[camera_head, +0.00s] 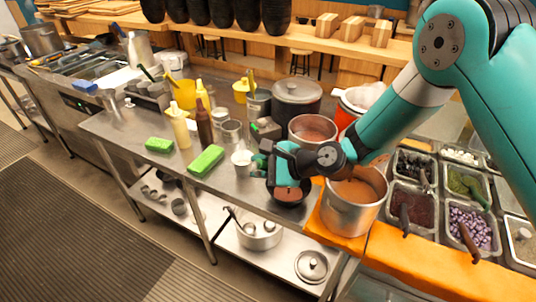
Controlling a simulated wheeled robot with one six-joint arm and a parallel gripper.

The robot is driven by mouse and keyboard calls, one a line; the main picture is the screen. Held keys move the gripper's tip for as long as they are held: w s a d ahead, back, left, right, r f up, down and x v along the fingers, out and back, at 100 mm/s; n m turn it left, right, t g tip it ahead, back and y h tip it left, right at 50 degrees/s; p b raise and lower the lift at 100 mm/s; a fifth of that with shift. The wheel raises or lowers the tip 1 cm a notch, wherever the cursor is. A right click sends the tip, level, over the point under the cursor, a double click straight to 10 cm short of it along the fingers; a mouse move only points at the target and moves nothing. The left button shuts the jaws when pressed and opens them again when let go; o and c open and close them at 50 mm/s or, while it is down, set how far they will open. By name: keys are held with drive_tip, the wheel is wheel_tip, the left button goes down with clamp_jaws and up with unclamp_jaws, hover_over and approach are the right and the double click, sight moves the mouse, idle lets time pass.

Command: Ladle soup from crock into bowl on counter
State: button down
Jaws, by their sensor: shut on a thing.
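A large steel crock (352,213) of brown soup stands on an orange board at the counter's front, right of centre. A dark bowl (290,198) with brown contents sits left of it at the counter edge, partly hidden under my gripper. My gripper (264,166) reaches in from the right over the crock and is above and beside the bowl. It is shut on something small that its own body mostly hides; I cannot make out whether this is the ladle. No ladle shows clearly. A white cup (243,161) stands just left of my gripper.
A second pot (313,128) with brown contents and a lidded dark pot (297,97) stand behind. Topping trays (443,195) with utensils fill the right. Green sponges (206,160), squeeze bottles (180,126) and a metal cup (232,131) stand left.

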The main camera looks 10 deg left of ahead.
drive_tip(key=s+a+f+n+t+h+b, duration=0.1)
drive_tip(key=a+f+h, duration=0.1)
drive_tip(key=f, duration=0.4)
drive_tip(key=s+a+f+n+t+h+b, duration=0.1)
drive_tip(key=s+a+f+n+h, duration=0.1)
drive_tip(key=f, duration=0.4)
drive_tip(key=shift+s+a+t+h, duration=0.3)
drive_tip(key=shift+a+h, duration=0.1)
drive_tip(key=shift+h, duration=0.1)
idle(1.0)
